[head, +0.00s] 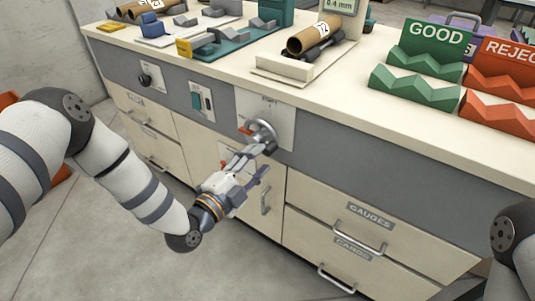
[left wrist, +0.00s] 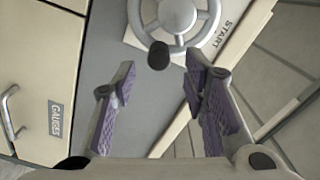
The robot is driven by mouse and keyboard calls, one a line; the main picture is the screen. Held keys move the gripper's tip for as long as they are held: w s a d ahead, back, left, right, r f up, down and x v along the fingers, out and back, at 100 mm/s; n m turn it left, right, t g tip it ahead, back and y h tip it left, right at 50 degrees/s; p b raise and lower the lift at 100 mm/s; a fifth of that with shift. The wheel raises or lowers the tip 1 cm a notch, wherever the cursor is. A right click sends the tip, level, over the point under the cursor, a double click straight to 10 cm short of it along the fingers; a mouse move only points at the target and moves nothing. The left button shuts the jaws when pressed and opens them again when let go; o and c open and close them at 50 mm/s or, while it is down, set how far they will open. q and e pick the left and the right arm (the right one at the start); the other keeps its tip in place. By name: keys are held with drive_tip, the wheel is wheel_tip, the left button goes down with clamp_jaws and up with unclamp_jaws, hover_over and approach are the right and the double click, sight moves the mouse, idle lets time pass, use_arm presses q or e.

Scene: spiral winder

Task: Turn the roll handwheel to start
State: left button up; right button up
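The grey metal roll handwheel (head: 264,133) sits on a pale plate on the bench's front panel. In the left wrist view the spoked handwheel (left wrist: 176,14) is at the top, beside a START label (left wrist: 222,33). Its dark knob (left wrist: 158,55) stands out toward me. My left gripper (head: 258,161) is just in front of and below the wheel in the head view. In the left wrist view its purple-padded fingers (left wrist: 160,88) are apart, with nothing between them; the knob is just beyond the tips. Whether a finger touches the wheel cannot be told. My right gripper is out of view.
A green switch (head: 197,101) and a black knob (head: 145,79) are left of the wheel. Drawers with bar handles (head: 363,238) lie below right. The benchtop holds a cardboard tube (head: 309,39), a green GOOD rack (head: 428,63) and a red REJECT rack (head: 495,95).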

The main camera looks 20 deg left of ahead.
sight(266, 152)
use_arm(q)
drive_tip(key=x, duration=0.4)
drive_tip(key=shift+w, duration=0.1)
clamp_jaws()
drive_tip(key=shift+r, duration=0.1)
